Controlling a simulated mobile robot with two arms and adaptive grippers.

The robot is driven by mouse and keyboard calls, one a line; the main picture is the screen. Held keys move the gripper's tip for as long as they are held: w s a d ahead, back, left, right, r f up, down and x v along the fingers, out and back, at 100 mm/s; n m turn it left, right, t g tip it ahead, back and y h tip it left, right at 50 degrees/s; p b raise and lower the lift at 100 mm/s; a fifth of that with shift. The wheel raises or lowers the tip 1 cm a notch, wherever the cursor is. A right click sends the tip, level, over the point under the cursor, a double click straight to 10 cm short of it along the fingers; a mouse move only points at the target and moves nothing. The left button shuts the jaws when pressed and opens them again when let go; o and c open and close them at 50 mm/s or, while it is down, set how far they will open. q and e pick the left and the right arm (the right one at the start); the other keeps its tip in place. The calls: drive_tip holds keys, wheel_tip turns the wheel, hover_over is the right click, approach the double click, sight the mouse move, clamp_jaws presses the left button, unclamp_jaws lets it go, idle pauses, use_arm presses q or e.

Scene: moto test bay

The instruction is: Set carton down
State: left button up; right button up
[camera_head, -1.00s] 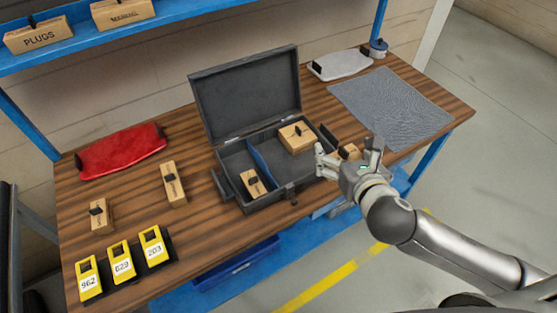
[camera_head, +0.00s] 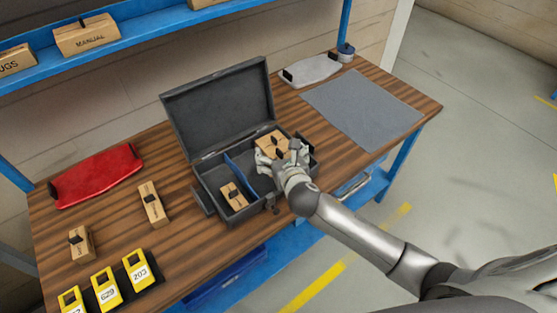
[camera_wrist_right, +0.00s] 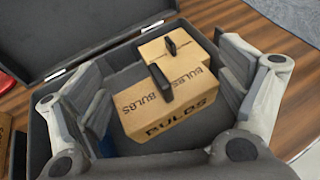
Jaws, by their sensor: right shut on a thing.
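My right gripper (camera_head: 282,158) is shut on a tan carton marked BULBS (camera_wrist_right: 165,98), inside or just over the right compartment of the open grey case (camera_head: 205,179). In the right wrist view, the fingers (camera_wrist_right: 165,95) are on both sides of this carton. A second BULBS carton (camera_wrist_right: 172,48) lies right behind it, close against it. That second carton also shows in the head view (camera_head: 270,139). The hand mostly hides the held carton in the head view, and I cannot tell whether it rests on the case floor. My left gripper is not in view.
A small carton (camera_head: 234,196) lies in the case's left compartment, past a blue divider (camera_head: 238,178). The raised lid (camera_head: 220,105) stands behind. Two cartons, a red pouch (camera_head: 97,176) and yellow numbered tags (camera_head: 138,270) lie left. A grey mat (camera_head: 362,108) lies right.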

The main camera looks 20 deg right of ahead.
wheel_tip(320, 180, down, 4)
drive_tip(key=shift+w+a+r, duration=0.1)
drive_tip(key=shift+w+r, duration=0.05)
drive_tip(key=shift+r, duration=0.05)
drive_tip(key=shift+f, duration=0.55)
drive_tip(key=o, duration=0.7)
